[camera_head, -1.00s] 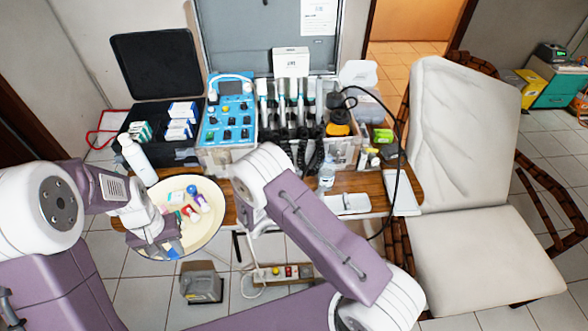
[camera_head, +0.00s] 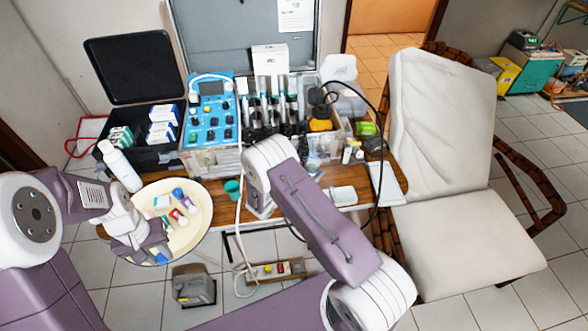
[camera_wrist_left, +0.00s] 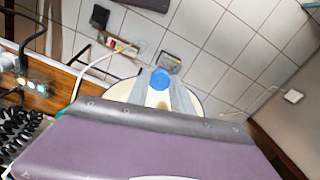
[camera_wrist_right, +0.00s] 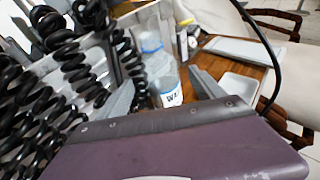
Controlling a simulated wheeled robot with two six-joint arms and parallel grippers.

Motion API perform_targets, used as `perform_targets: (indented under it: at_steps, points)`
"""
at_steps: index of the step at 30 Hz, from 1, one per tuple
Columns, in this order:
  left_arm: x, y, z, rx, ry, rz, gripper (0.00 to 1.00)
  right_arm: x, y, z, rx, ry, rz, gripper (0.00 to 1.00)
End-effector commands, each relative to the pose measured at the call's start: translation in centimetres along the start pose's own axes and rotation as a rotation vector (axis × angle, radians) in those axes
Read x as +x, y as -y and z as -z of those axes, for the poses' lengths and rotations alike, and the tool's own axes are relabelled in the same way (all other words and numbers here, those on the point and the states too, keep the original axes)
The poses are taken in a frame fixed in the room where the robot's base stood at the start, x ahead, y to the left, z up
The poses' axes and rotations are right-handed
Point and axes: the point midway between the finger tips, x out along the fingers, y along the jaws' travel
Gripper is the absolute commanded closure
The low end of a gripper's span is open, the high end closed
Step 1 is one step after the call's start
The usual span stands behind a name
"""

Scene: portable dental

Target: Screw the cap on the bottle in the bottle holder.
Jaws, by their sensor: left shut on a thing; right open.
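A blue cap (camera_wrist_left: 161,80) is held between the fingers of my left gripper (camera_wrist_left: 165,92), over the cream round tray. In the head view, my left gripper (camera_head: 152,252) is at the tray's front edge. I cannot pick out the bottle holder clearly.
The round tray (camera_head: 195,235) holds several small coloured items. A white bottle (camera_head: 120,166) and a teal cup (camera_head: 232,190) stand nearby. Black coiled cords (camera_wrist_right: 75,70) hang beside the right gripper. A white dish (camera_head: 342,196) lies to the right. A cable loops down beside the table.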

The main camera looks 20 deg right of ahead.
Motion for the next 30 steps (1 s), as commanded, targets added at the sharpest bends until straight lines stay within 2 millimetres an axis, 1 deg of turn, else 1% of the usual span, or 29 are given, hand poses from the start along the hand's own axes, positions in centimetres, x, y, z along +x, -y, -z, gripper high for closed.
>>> perform_targets:
  at_steps: [1,3,7,10,18,19,20,21,23,24,26,27,30]
  points:
    - [-0.3,0.0,0.0,0.000,0.000,0.000,1.00,0.9,0.2,-0.2,0.002,0.000,0.005,0.22]
    - [-0.5,0.0,0.0,0.000,0.000,0.000,1.00,2.1,0.2,-0.4,0.003,0.000,0.005,0.22]
    - [-0.4,0.0,0.0,0.000,0.000,0.000,1.00,3.7,0.1,-0.2,0.001,0.000,0.004,0.22]
    - [-0.4,0.0,0.0,0.000,0.000,0.000,1.00,4.0,0.0,-0.3,0.001,0.000,0.001,0.22]
    - [-0.4,0.0,0.0,0.000,0.000,0.000,1.00,4.0,0.0,-0.2,0.001,0.000,0.001,0.22]
    - [-0.4,0.0,0.0,0.000,0.000,0.000,1.00,4.0,0.0,-0.2,0.001,0.000,0.001,0.25]
    - [-0.4,0.0,0.0,0.000,0.000,0.000,1.00,4.0,0.0,-0.2,0.001,0.000,0.001,0.33]
    - [-0.4,0.0,0.0,0.000,0.000,0.000,1.00,4.0,0.0,-0.2,0.001,0.000,0.001,0.44]
    - [-0.4,0.0,0.0,0.000,0.000,0.000,1.00,4.0,0.1,-0.2,0.001,0.000,0.001,0.61]
    - [-0.4,0.0,0.0,0.000,0.000,0.000,1.00,4.0,0.1,-0.2,0.001,0.000,0.001,0.72]
    - [-0.4,0.0,0.0,0.000,0.000,0.000,1.00,4.0,0.1,-0.2,0.001,0.000,0.001,0.89]
    - [-0.4,0.0,0.0,0.000,0.000,0.000,1.00,4.0,0.1,-0.2,0.001,0.000,0.001,0.99]
    - [-0.4,0.0,0.0,0.000,0.000,0.000,1.00,4.0,0.0,-0.3,0.001,0.001,0.001,1.00]
